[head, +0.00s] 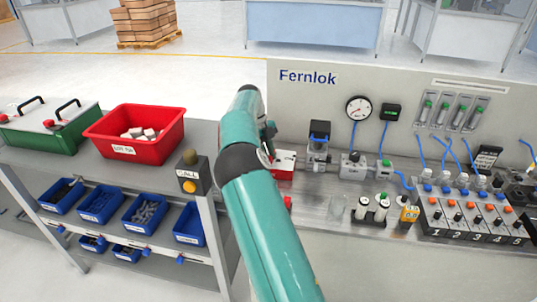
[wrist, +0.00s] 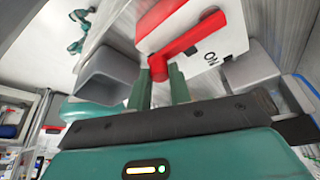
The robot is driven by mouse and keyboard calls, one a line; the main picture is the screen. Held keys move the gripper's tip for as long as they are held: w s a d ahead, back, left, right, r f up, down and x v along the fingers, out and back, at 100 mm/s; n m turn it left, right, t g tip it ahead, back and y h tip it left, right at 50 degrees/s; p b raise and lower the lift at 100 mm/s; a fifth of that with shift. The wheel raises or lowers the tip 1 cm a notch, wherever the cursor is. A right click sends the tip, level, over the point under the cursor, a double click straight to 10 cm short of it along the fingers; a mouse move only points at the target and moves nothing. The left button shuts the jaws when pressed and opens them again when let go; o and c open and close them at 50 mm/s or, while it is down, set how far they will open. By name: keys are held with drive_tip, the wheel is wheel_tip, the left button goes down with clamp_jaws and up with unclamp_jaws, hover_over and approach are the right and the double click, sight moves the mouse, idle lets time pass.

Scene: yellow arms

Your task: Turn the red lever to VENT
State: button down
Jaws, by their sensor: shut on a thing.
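The red lever (wrist: 192,38) sits on a white valve box (wrist: 228,38) in the wrist view. Its handle slants down and left from the pivot to my gripper (wrist: 159,76). My gripper's two green fingers are shut on the handle's end. The word ON is printed on the white face to the right of the handle; no VENT mark is readable. In the head view the white and red valve box (head: 285,160) stands at the left end of the bench's row of fittings. My arm hides the lever and most of my gripper there.
Fittings continue right of the valve: a filter unit (head: 318,145), a grey regulator (head: 353,165) and a numbered valve block (head: 470,215). Left is a shelf with a red bin (head: 135,132) and a call button box (head: 190,180).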

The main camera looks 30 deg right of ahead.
drive_tip(key=shift+w+a+r, duration=0.1)
drive_tip(key=c, duration=1.3)
unclamp_jaws()
drive_tip(key=shift+r, duration=0.15)
